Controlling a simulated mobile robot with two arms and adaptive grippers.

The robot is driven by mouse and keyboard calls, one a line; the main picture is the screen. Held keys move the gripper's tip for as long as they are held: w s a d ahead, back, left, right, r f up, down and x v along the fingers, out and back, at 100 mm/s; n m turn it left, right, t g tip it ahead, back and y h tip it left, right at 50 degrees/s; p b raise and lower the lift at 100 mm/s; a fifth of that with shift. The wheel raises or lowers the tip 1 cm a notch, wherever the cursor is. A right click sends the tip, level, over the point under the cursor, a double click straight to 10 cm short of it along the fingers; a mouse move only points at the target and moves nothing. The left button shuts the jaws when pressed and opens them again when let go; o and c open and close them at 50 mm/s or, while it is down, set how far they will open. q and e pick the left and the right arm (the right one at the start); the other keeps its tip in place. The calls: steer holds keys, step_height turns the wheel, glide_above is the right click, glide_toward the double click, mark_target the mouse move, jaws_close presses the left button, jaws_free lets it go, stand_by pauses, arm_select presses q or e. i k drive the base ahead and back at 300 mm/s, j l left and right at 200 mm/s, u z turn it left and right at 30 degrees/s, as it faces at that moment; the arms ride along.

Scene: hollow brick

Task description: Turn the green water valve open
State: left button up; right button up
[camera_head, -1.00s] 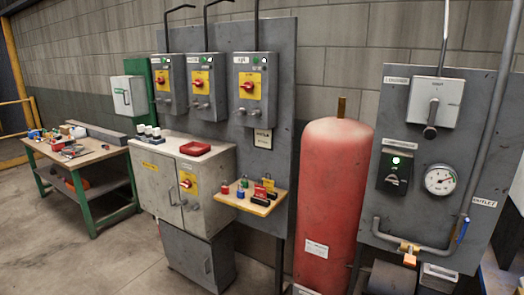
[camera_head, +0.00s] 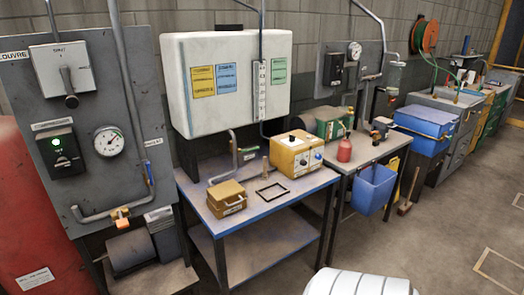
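A small green lever handle (camera_head: 248,150) shows near the grey pipe below the white tank (camera_head: 180,85). It is small in the picture, and I cannot tell whether its valve is open or shut. The bent pipe (camera_head: 234,150) comes down from the tank towards the blue-topped workbench (camera_head: 250,207). Neither of my grippers is in view.
A yellow box (camera_head: 294,153) and a smaller tan box (camera_head: 227,198) stand on the bench. At left, a grey panel carries a gauge (camera_head: 109,142) and a blue-handled valve (camera_head: 149,172). A blue bucket (camera_head: 373,190) hangs at right. Floor at right is mostly clear.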

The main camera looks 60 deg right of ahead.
mark_target(250, 149)
steer(key=z, duration=1.85)
steer(key=i+l+u, duration=0.25)
steer(key=u, duration=0.15)
steer(key=i+l+u, duration=0.2)
steer(key=l+u, duration=0.15)
steer(key=l, duration=0.2)
